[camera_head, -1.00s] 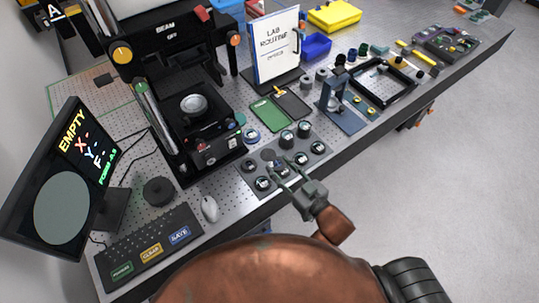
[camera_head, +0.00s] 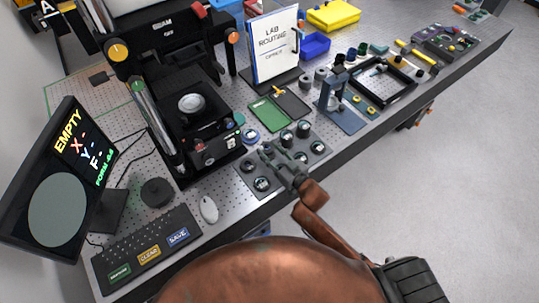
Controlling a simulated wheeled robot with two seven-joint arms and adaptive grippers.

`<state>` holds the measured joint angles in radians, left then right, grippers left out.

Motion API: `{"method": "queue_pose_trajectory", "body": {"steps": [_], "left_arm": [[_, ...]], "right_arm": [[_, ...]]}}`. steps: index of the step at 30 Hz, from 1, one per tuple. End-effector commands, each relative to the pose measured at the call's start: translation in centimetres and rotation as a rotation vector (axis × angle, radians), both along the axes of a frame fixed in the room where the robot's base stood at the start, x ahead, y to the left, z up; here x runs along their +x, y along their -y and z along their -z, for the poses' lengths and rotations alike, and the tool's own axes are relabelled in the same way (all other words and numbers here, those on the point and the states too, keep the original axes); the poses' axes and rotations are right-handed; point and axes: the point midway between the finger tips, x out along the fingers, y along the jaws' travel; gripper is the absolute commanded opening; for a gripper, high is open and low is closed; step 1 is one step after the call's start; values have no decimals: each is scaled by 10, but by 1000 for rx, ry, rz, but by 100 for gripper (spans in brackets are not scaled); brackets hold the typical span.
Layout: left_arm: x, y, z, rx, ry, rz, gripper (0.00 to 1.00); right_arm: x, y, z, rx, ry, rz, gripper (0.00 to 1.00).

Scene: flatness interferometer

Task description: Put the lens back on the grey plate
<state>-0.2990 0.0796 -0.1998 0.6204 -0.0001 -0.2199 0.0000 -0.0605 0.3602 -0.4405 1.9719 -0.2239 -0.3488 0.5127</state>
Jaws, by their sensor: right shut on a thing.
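The grey plate (camera_head: 314,137) lies near the front edge of the bench and carries several dark round mounts with lenses, such as one at its front left (camera_head: 262,183) and one at its right (camera_head: 317,147). My right gripper (camera_head: 268,153) reaches over the plate from the lower right, its fingers pointing up and left above the plate's back left part. It is shut on a small piece, most likely the lens, which the fingers largely hide. I cannot tell whether that piece touches the plate. My left gripper is out of view.
The black instrument (camera_head: 205,125) stands behind left, and a blue stand (camera_head: 341,108) to the right. A mouse (camera_head: 209,210), a keyboard (camera_head: 150,250) and a monitor (camera_head: 62,190) are at left.

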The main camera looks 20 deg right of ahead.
Motion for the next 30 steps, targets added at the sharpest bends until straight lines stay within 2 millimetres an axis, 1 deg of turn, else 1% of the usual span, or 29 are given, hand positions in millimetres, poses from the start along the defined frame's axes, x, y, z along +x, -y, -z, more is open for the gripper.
{"method": "queue_pose_trajectory", "body": {"steps": [1, 3, 5, 12, 16, 17, 24, 30], "left_arm": [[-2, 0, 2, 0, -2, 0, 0], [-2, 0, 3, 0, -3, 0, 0], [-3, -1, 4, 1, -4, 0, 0], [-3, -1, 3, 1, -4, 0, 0], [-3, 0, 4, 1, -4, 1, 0], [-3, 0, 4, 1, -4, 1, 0], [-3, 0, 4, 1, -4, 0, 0], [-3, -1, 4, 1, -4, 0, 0]], "right_arm": [[-1, 0, 11, 1, -6, 0, 10], [-2, 0, 22, 1, -7, 0, 10], [-2, 0, 27, -1, -5, 0, 10], [-2, 0, 27, 0, -2, -1, 10], [-2, 0, 30, 1, -3, -1, 10], [-2, 0, 30, 1, -4, -1, 40], [-2, 0, 30, 0, -3, -1, 56], [-2, 0, 30, 0, -3, -1, 56]]}}
